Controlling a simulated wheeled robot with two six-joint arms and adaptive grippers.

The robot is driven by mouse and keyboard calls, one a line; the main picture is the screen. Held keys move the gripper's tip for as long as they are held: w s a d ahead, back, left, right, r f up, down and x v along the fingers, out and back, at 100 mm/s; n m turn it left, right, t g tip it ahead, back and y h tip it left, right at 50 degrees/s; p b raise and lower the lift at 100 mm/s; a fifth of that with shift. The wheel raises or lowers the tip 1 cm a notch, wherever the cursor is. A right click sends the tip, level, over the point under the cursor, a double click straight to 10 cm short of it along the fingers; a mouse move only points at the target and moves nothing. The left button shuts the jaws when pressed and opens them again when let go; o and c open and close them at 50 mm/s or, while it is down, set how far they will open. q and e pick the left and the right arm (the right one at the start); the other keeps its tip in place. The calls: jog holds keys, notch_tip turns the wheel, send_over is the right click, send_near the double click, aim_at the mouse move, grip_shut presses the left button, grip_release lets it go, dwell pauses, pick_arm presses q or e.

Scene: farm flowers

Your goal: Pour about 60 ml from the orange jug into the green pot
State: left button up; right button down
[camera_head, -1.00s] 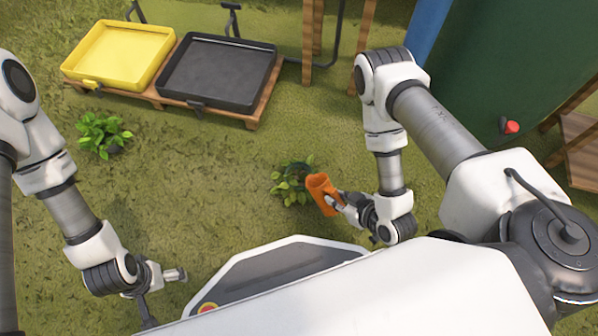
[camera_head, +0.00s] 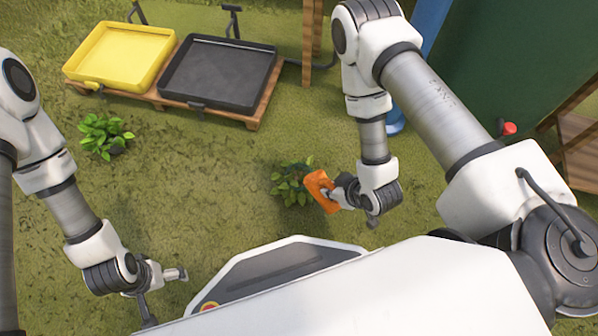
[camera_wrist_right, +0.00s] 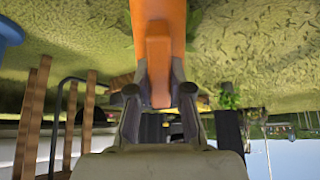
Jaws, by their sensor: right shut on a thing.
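The orange jug (camera_head: 319,190) is tilted, its top end beside and partly over the leaves of a green plant (camera_head: 288,186). The jug's opening does not show clearly, and I see no liquid. My right gripper (camera_head: 335,194) is shut on the jug's handle. In the right wrist view, the fingers (camera_wrist_right: 159,97) stand on either side of the orange handle (camera_wrist_right: 159,65). A pot under this plant is hidden by leaves, and I cannot tell its colour. My left gripper (camera_head: 167,292) is open and empty at the lower left, far from the jug.
A second leafy plant (camera_head: 104,134) in a dark pot stands at the left. A yellow tray (camera_head: 157,82) and a black tray (camera_head: 207,103) sit on a wooden pallet (camera_head: 259,112) at the back. A large green tank (camera_head: 500,65) stands at the right. Grass between the plants is clear.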

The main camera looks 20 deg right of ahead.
aim_at(327, 181)
jog(key=shift+w+r, duration=0.15)
jog(key=shift+r, duration=0.05)
jog(key=shift+w+a+r+g+h+p, duration=0.25)
jog(key=shift+w+r+g+h+p, duration=0.25)
jog(key=shift+g, duration=0.3)
jog(key=shift+w+a+r+g, duration=0.2)
jog(key=shift+w+r+g, duration=0.15)
jog(key=shift+r+g, duration=0.15)
dwell(1.1)
jog(key=shift+w+a+r+g+h+p, duration=0.1)
jog(key=shift+w+a+r+g+p, duration=0.1)
jog(key=shift+w+p, duration=0.25)
jog(key=shift+w+a+r+g+h+p, duration=0.1)
jog(key=shift+w+g+p, duration=0.1)
jog(key=shift+w+p, duration=0.15)
jog(key=shift+w+a+r+g+h+p, duration=0.1)
jog(key=shift+w+a+g+p, duration=0.1)
jog(key=shift+w+p, duration=0.25)
